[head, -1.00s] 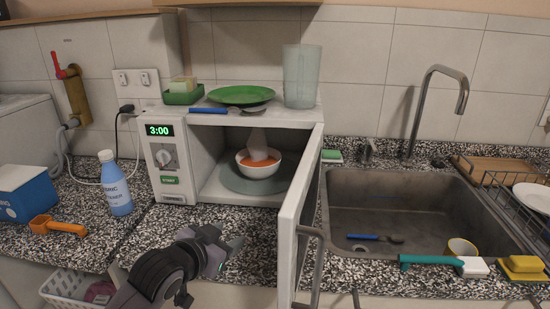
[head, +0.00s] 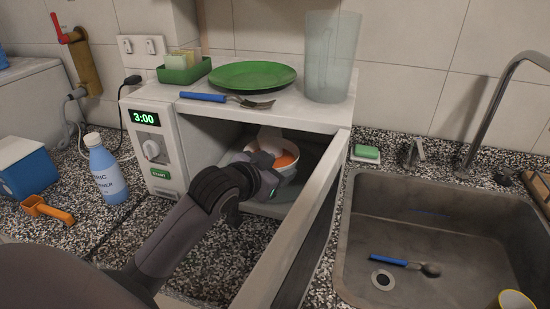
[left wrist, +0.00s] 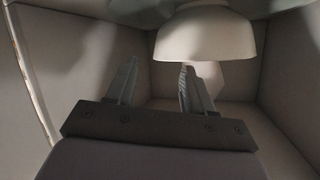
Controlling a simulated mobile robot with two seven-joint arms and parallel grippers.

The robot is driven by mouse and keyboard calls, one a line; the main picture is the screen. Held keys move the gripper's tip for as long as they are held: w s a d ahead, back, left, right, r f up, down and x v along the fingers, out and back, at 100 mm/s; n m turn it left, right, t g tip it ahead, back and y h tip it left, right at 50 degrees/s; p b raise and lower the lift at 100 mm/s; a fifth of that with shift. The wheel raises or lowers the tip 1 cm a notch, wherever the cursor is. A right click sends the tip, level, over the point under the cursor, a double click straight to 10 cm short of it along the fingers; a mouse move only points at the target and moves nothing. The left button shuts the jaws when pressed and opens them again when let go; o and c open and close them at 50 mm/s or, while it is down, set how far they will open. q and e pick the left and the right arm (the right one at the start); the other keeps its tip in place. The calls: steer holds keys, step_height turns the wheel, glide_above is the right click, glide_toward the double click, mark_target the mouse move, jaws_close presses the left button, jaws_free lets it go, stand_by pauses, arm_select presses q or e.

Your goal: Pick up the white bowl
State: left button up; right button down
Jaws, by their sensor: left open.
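The white bowl (head: 290,171), with orange contents, stands inside the open microwave (head: 190,188). My left gripper (head: 266,168) reaches in through the open front and partly hides the bowl and the plate under it in the head view. In the left wrist view the bowl (left wrist: 205,42) appears upside down at the top. My left gripper (left wrist: 158,75) is open there, with nothing between its fingers. The right-hand finger overlaps the bowl's rim in the picture; I cannot tell whether they touch. My right gripper is not in view.
The open microwave door (head: 300,225) juts forward to the right of my arm. A green plate (head: 253,75), a fork and a clear pitcher (head: 331,60) stand on top. A blue bottle (head: 105,172) is at the left, the sink (head: 450,225) at the right.

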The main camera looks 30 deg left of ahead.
mark_target(288, 163)
arm_select(q)
steer(key=shift+p+x, duration=0.35)
steer(key=shift+x, duration=2.65)
steer(key=shift+s+a, duration=0.1)
jaws_close()
